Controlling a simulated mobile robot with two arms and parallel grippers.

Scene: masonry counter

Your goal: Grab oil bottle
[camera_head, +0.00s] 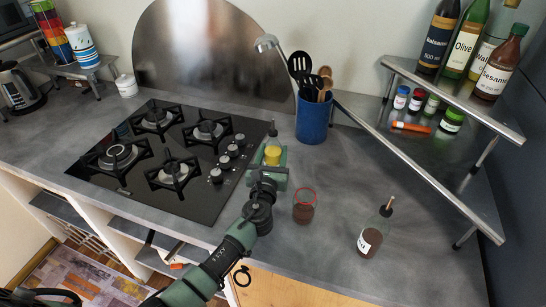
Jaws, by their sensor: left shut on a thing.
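The oil bottle (272,154) holds yellow liquid and has a dark pourer at its top. My right gripper is not in view.
A glass jar (304,212) stands close to the right of my left wrist. A bottle of dark liquid (371,238) stands farther right. A blue utensil pot (312,120) is behind. A metal corner shelf (430,180) holds bottles and spice jars. Counter between is clear.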

